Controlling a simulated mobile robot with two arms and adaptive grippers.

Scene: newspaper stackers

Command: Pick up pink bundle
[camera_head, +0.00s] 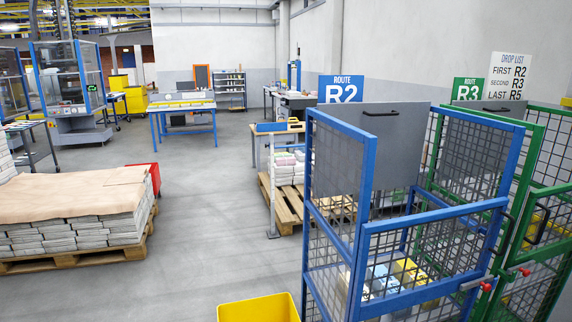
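A small stack of wrapped bundles (287,178) stands on a wooden pallet (268,194) behind the blue cage. Some bundles near its top look faintly pink and green, but they are too small to tell clearly which is the pink bundle. The blue cage's post and mesh hide part of that pallet. Neither of my grippers is in view.
The blue R2 cage (367,222) holds several bundles, including a yellow one (409,270). A green R3 cage (545,220) adjoins it at right. A yellow bin (258,309) stands in front. A paper-covered pallet stack (80,195) stands left. The middle floor is clear.

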